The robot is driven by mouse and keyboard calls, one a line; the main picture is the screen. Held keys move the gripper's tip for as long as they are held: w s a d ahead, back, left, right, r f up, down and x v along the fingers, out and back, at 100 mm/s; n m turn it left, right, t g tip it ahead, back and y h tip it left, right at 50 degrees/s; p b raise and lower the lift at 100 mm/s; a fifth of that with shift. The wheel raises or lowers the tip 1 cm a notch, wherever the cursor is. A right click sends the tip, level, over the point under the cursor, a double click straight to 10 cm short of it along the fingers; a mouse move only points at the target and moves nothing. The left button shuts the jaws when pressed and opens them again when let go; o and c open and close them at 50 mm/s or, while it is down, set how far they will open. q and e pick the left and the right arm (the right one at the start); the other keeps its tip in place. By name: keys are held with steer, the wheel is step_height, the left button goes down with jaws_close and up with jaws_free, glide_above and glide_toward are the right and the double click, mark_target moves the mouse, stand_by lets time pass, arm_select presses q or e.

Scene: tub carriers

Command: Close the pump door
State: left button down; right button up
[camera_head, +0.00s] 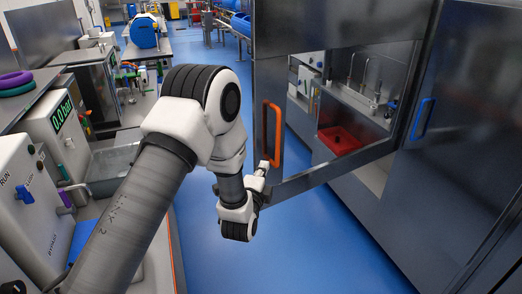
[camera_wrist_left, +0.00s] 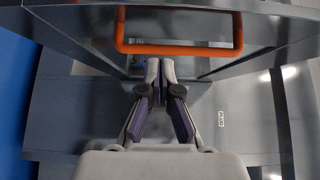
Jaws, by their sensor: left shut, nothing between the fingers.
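A grey framed door (camera_head: 269,80) with a see-through window stands open, swung out into the aisle from the cabinets on the right. No label shows whether it is the pump door. Its upright orange handle (camera_head: 278,135) is on the left stile; the handle also shows in the wrist view (camera_wrist_left: 180,49). My left gripper (camera_head: 265,167) is at the door's lower left corner, just below the handle. In the wrist view its fingertips (camera_wrist_left: 161,66) are together and empty, close to the door's edge; whether they touch it is unclear. My right gripper is not in view.
Through the window I see a red tray (camera_head: 338,140) and taps over a sink. A cabinet door with a blue handle (camera_head: 422,118) is at the right. The blue floor (camera_head: 300,250) between is clear.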

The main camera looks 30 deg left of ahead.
mark_target(263, 145)
arm_select(q)
steer(key=w+a+p, duration=0.1)
steer(key=w, duration=0.1)
steer(key=w+a+p, duration=0.1)
steer(key=w, duration=0.1)
steer(key=w+a+p, duration=0.1)
steer(key=w+a, duration=0.1)
steer(key=shift+a+r, duration=0.1)
steer(key=shift+r, duration=0.15)
steer(key=shift+w+a+f, duration=0.2)
steer(key=shift+w+a, duration=0.05)
steer(key=shift+a, duration=0.1)
steer(key=shift+d, duration=0.1)
